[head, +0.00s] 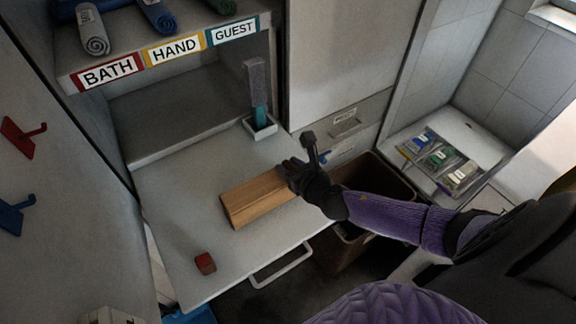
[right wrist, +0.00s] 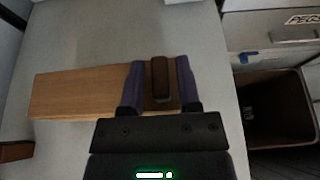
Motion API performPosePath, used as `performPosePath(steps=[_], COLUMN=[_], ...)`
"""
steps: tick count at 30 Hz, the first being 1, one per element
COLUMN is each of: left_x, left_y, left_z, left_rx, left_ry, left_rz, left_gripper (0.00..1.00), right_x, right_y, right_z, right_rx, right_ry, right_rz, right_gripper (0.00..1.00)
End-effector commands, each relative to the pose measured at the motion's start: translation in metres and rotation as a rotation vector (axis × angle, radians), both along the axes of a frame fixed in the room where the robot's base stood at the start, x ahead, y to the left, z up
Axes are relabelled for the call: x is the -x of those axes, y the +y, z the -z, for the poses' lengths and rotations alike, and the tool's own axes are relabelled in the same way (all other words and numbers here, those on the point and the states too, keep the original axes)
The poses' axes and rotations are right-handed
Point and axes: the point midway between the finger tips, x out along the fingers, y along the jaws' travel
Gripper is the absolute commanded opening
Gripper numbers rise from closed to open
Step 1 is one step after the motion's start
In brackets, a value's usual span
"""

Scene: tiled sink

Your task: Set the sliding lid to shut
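A long wooden box (head: 255,203) with a flat wooden top lies on the pale pull-out board. It also shows in the right wrist view (right wrist: 80,92). A dark brown upright knob (right wrist: 160,78) stands at its right end. My right gripper (head: 290,172) is over that end, its two purple fingers on either side of the knob. In the right wrist view the right gripper (right wrist: 160,85) is open, with a narrow gap between each finger and the knob. The gripper hides the box's right end in the head view, and I cannot tell how far the lid stands open. My left gripper is out of view.
A small red-brown block (head: 205,263) lies on the pale board (head: 180,215) near its front. A white holder (head: 260,128) with a grey-and-teal upright item stands behind the box. A brown bin (head: 375,178) is below right. Rolled towels lie on the labelled shelf above.

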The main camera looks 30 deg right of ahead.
Motion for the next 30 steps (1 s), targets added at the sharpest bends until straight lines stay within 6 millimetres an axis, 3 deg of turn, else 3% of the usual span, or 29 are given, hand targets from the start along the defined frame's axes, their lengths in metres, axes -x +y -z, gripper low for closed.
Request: performPosePath(steps=[2, 11, 14, 24, 30], left_x=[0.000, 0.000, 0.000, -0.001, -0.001], left_y=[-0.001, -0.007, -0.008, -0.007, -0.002], left_z=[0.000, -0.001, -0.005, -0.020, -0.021], left_rx=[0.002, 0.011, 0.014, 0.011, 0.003], left_ry=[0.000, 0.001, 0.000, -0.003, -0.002], left_rz=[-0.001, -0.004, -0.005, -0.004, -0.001], left_gripper=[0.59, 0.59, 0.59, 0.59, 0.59], right_x=[0.000, 0.002, 0.014, 0.081, 0.092], right_y=[0.000, 0.000, -0.001, -0.003, -0.003], right_z=[0.000, -0.001, -0.006, -0.034, -0.038], right_rx=[0.000, 0.001, 0.003, 0.002, 0.000], right_ry=[0.000, 0.001, 0.002, 0.004, 0.000], right_rz=[0.000, -0.001, -0.001, -0.002, -0.001], right_gripper=[0.59, 0.59, 0.59, 0.59, 0.59])
